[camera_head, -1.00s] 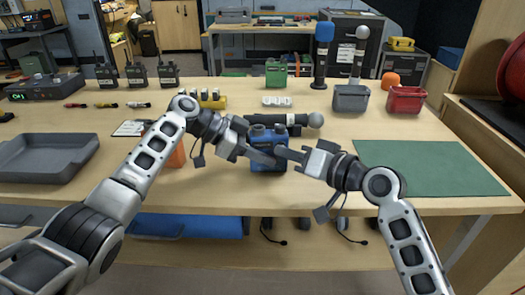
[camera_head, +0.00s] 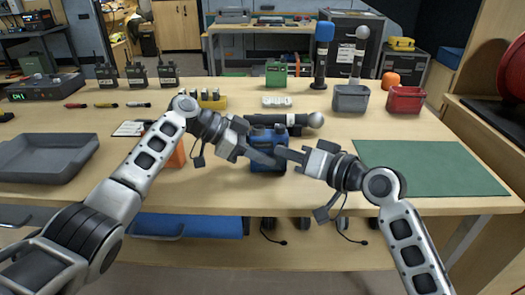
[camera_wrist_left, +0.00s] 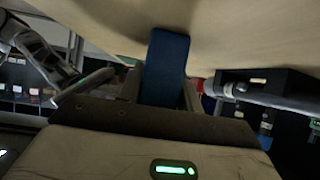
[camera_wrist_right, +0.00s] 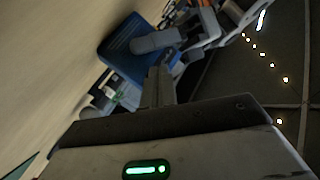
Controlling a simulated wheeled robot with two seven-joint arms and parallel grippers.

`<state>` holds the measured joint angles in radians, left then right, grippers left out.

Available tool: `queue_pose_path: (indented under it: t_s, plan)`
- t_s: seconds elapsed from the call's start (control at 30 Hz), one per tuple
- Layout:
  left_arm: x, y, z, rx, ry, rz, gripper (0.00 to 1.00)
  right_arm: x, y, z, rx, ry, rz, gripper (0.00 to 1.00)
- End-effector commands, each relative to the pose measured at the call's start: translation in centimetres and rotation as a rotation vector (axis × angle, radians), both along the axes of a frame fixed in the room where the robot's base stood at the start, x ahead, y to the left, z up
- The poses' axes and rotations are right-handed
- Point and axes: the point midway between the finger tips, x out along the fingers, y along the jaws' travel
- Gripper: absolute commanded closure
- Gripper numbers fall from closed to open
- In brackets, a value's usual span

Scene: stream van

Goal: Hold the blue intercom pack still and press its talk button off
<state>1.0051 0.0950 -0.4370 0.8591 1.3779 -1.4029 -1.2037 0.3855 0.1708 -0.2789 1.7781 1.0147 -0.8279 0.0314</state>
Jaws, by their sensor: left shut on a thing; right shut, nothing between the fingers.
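The blue intercom pack (camera_head: 268,141) stands on the wooden table near its front edge. My left gripper (camera_head: 268,160) is shut on the pack, which also shows between its fingers in the left wrist view (camera_wrist_left: 167,60). My right gripper (camera_head: 281,153) is shut and empty, its tips close to the pack's right front. In the right wrist view the pack (camera_wrist_right: 122,44) lies just beyond the right fingertips (camera_wrist_right: 163,66), with the left fingers across it. I cannot tell whether the right tips touch it. The talk button is not clearly seen.
A dark microphone (camera_head: 300,120) lies behind the pack. An orange object (camera_head: 177,157) is partly hidden behind my left arm. A grey tray (camera_head: 45,155) is at the left and a green mat (camera_head: 430,168) at the right. Grey (camera_head: 351,100) and red (camera_head: 405,100) bins stand at the back right.

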Motion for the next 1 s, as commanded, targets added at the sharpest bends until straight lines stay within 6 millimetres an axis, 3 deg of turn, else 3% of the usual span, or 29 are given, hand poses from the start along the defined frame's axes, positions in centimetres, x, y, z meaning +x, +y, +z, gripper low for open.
queue_pose_path:
  t_s: [0.47,1.0]
  plan:
    - [0.0,0.0,-0.1,0.001,0.001,0.000,0.90,-1.0,-0.1,-0.1,-0.002,0.000,0.000,1.00]
    - [0.0,0.0,-0.1,0.001,0.001,0.000,0.90,-6.1,-0.5,-0.1,-0.002,0.001,0.001,1.00]
